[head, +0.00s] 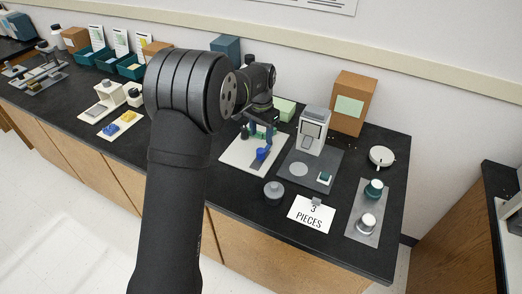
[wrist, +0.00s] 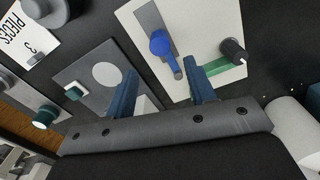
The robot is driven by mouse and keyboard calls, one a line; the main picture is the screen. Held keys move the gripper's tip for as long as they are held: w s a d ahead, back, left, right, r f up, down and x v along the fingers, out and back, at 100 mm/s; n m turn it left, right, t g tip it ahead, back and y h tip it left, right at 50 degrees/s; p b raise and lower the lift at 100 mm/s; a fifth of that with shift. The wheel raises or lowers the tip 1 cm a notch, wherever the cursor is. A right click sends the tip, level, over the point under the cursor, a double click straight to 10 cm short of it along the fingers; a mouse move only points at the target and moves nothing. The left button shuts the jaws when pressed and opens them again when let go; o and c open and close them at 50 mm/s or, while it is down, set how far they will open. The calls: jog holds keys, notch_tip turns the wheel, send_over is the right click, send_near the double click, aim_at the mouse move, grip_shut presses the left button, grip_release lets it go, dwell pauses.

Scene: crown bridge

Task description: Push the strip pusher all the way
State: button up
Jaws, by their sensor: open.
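A white base plate (head: 235,155) on the bench carries a blue-capped knob (head: 261,154); the knob also shows in the wrist view (wrist: 160,44), beside a grey track (wrist: 152,18). A black knob (wrist: 233,50) stands on the same plate next to a green strip (wrist: 226,72). I cannot tell for certain which of these is the strip pusher. My gripper (wrist: 163,78) is open, its two blue fingers spread with nothing between them. It is above the near side of the plate, and its right finger hides part of the green strip. Contact cannot be told.
A grey plate with a white disc (wrist: 106,75) and a teal knob (wrist: 74,92) lies beside the white plate. A grey round weight (head: 274,190) and a "3 PIECES" card (head: 311,214) are nearby. A cardboard box (head: 352,103) stands behind.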

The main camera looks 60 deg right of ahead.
aim_at(261, 150)
notch_tip(261, 150, down, 9)
jog(key=shift+r, duration=0.2)
